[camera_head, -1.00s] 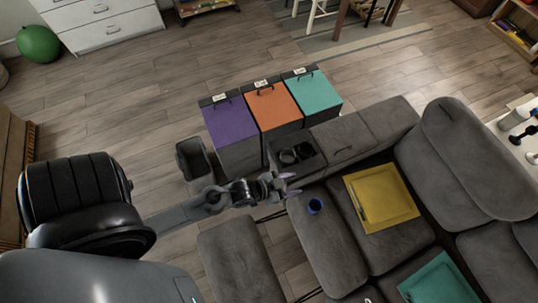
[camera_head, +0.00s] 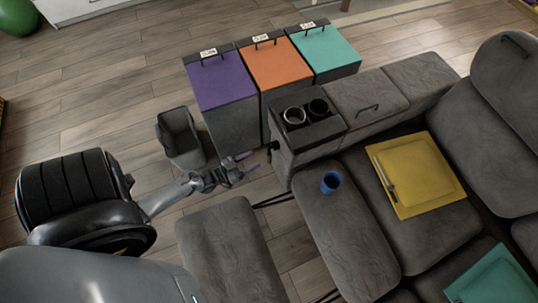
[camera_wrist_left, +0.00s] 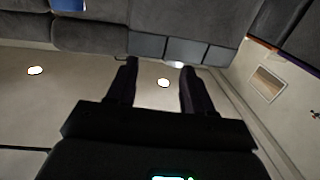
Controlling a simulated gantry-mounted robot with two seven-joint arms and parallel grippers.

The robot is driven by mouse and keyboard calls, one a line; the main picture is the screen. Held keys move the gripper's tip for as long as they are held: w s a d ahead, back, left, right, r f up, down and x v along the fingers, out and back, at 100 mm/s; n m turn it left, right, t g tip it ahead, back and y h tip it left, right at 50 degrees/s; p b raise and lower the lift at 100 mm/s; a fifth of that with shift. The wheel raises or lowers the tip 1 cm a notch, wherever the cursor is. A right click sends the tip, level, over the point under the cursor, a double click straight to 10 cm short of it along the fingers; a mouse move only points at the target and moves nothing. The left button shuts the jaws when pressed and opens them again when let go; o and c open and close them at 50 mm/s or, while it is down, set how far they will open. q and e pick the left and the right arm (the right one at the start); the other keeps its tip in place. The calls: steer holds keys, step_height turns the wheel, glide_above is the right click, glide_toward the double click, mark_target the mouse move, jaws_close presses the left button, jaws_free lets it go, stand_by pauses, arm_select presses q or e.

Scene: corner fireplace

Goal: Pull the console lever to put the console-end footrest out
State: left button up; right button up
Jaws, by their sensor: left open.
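The grey sofa's console (camera_head: 335,140) has two cup holders at its left end. A small dark lever-like part (camera_head: 274,147) sticks out from that end; its exact shape is too small to tell. The footrest (camera_head: 228,250), a grey cushion, stands out from the seat nearest the console (camera_head: 350,235), with thin dark bars (camera_head: 275,200) spanning the gap. My left gripper (camera_head: 248,163) is open and empty, a little left of and below the dark part, apart from it. In the left wrist view its fingers (camera_wrist_left: 157,88) are spread with nothing between. My right gripper is not in view.
A grey open bin (camera_head: 180,138) stands just beyond my left forearm. Purple (camera_head: 220,80), orange (camera_head: 270,65) and teal (camera_head: 325,50) lidded boxes stand behind the console.

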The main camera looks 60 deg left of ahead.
arm_select(q)
steer(key=a+f+y+b, duration=0.2)
steer(key=a+f+b, duration=0.2)
steer(key=f+b, duration=0.7)
steer(key=n+b, duration=0.1)
steer(key=b, duration=0.6)
glide_toward(269, 156)
step_height(269, 156, down, 3)
steer(key=a, duration=0.1)
steer(key=w+b, duration=0.1)
steer(key=w, duration=0.4)
steer(key=w+b, duration=0.2)
steer(key=w, duration=0.3)
steer(key=shift+w+a+r+b, duration=0.2)
steer(key=shift+w+b, duration=0.1)
steer(key=shift+w, duration=0.1)
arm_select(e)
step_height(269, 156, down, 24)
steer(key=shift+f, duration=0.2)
arm_select(q)
jaws_close()
